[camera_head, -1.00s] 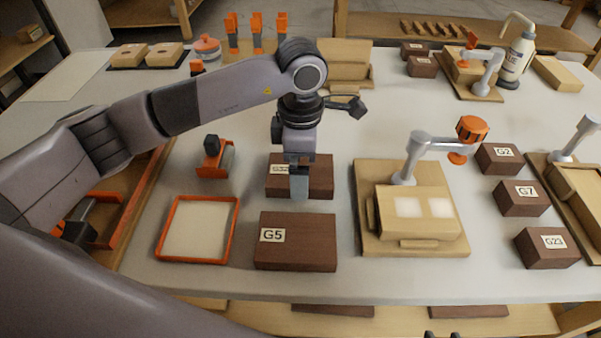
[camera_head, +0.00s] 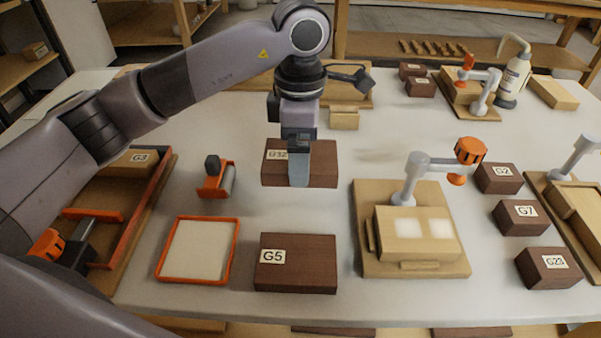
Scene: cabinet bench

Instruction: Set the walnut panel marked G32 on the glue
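The walnut panel marked G32 (camera_head: 322,166) is a dark brown block with a white label, at the middle of the view. My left gripper (camera_head: 299,168) reaches over it from above, with a finger down its front face. It appears shut on the panel and holds it raised off the bench; the far finger is hidden. Two pale glue patches (camera_head: 408,227) lie on a light wood block (camera_head: 415,250), to the right of and nearer than the panel. The block sits on a wooden base (camera_head: 368,268) with a grey, orange-knobbed clamp (camera_head: 420,165) behind it. My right gripper is out of view.
The walnut block G5 (camera_head: 297,275) stands in front of the panel. An orange-rimmed tray (camera_head: 160,262) and an orange roller (camera_head: 217,180) are to the left. Blocks G2 (camera_head: 499,180), G7 (camera_head: 520,217) and G23 (camera_head: 547,270) line the right.

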